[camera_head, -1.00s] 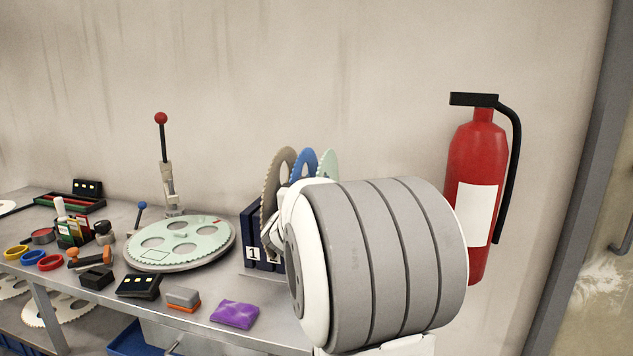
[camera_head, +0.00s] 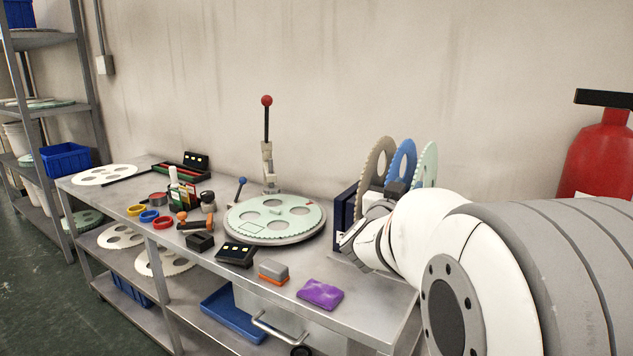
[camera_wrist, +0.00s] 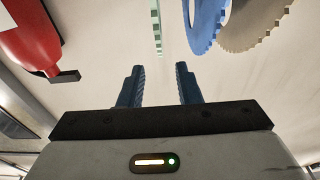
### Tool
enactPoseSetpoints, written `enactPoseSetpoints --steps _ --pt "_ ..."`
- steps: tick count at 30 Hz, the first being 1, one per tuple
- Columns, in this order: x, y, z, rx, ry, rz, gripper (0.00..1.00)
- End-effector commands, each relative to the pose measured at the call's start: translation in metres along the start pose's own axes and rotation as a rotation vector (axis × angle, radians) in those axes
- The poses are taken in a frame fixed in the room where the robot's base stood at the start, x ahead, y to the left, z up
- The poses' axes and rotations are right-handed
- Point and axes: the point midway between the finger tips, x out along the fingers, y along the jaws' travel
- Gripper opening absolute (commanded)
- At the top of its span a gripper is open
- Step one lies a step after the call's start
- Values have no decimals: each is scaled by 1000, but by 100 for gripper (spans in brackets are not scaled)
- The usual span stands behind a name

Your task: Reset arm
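My gripper (camera_wrist: 159,85) shows in the wrist view with its two blue fingers well apart and nothing between them. In the head view my white and grey arm covers the right side, and the fingers cannot be made out there. The wrist is beside a dark blue rack holding three toothed discs: a tan one (camera_head: 376,165), a blue one (camera_head: 402,164) and a pale green one (camera_head: 427,163). In the wrist view the blue disc (camera_wrist: 205,25), tan disc (camera_wrist: 255,22) and pale green disc (camera_wrist: 156,28) lie beyond the fingers.
The metal bench (camera_head: 345,322) carries a round plate with a pale green disc (camera_head: 275,217), a red-knobbed lever (camera_head: 267,101), a purple pad (camera_head: 320,294) and several small items. A red fire extinguisher (camera_head: 600,155) hangs at right. Shelves (camera_head: 48,107) stand at left.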

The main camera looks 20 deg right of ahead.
Motion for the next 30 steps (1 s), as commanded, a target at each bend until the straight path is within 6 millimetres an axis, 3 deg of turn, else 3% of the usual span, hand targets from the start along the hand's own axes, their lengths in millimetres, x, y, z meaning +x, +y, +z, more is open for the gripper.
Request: enactPoseSetpoints --steps 4,8,12,17,20,24,30 --pt "-3 -8 -4 5 -19 -40 31" --pt "-21 -37 -11 21 -112 -197 31" --pt "-66 -78 -12 15 -305 -444 31" --pt "-138 -99 -3 -49 -574 -673 31" --pt "-186 -94 5 -123 -756 -769 31" --pt "-250 -65 11 -260 -1011 -835 31" --pt "-310 -8 14 -449 -1281 -806 31"
